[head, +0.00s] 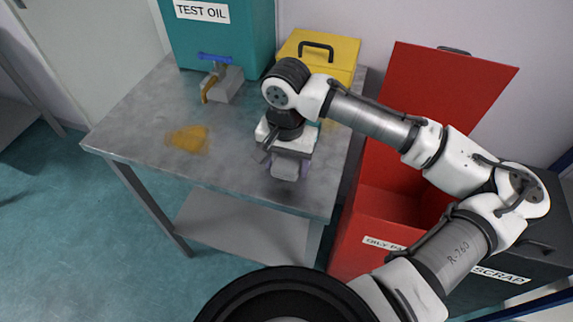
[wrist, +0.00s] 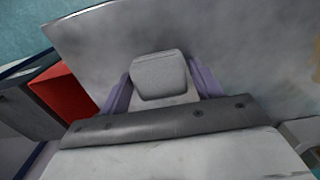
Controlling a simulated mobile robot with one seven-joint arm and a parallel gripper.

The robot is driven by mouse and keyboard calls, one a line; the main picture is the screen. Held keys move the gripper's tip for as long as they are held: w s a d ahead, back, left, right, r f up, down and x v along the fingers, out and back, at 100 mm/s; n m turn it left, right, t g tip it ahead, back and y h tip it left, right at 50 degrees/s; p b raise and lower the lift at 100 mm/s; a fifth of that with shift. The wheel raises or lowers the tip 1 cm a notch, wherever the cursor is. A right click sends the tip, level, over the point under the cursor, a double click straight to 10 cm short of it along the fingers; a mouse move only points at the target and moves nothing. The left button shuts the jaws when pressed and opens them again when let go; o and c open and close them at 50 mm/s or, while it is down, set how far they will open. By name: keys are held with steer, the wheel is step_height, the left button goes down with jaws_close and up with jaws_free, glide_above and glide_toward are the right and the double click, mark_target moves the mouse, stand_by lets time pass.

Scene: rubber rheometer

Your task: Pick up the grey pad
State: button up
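The grey pad (head: 285,170) is a small light-grey block with rounded edges, over the front part of the metal table (head: 232,155). In the wrist view the pad (wrist: 160,76) sits between the two lavender fingers of my gripper (wrist: 160,84). The fingers reach its left and right sides with no clear gap, so my gripper appears shut on it. In the head view my gripper (head: 286,166) points down at the table. Whether the pad touches the tabletop cannot be told.
A yellow-brown cloth or stain (head: 188,138) is at the table's left. A teal TEST OIL tank (head: 225,40) with a tap and a yellow box (head: 335,58) stand behind. An open red bin (head: 375,222) is right of the table, beside a dark SCRAP bin (head: 515,262).

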mark_target(286, 162)
steer(key=c, duration=0.7)
steer(key=shift+o, duration=0.2)
step_height(286, 162, up, 20)
steer(key=b, duration=0.1)
steer(key=shift+b, duration=0.3)
steer(key=o, duration=0.4)
steer(key=c, duration=0.3)
